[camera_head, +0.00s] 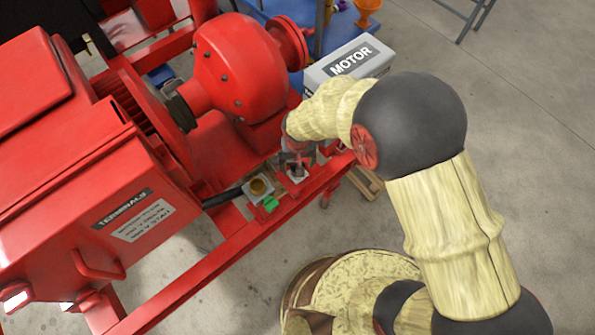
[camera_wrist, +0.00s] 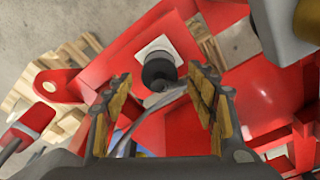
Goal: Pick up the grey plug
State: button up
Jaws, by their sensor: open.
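The grey plug (camera_wrist: 159,72) shows in the wrist view as a short dark grey cylinder on a white square plate (camera_wrist: 151,48) fixed to the red frame. My gripper (camera_wrist: 162,98) is open, with one tan-padded finger at left and one at right. The plug lies just past the fingertips, between their lines, and I see no contact. In the head view my gripper (camera_head: 298,158) points down over a small pale square mount (camera_head: 297,174) on the red rail. It hides most of what is there, so I cannot make out the plug in that view.
Beside the mount are a pale block with a round brass-coloured opening (camera_head: 258,187) and a small green piece (camera_head: 271,203). Open concrete floor (camera_head: 530,120) lies to the right.

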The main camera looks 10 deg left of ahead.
jog(key=shift+w+f, duration=0.1)
jog(key=shift+f, duration=0.85)
jog(key=shift+c, duration=0.5)
jog(key=shift+r, duration=0.1)
jog(key=c, duration=1.3)
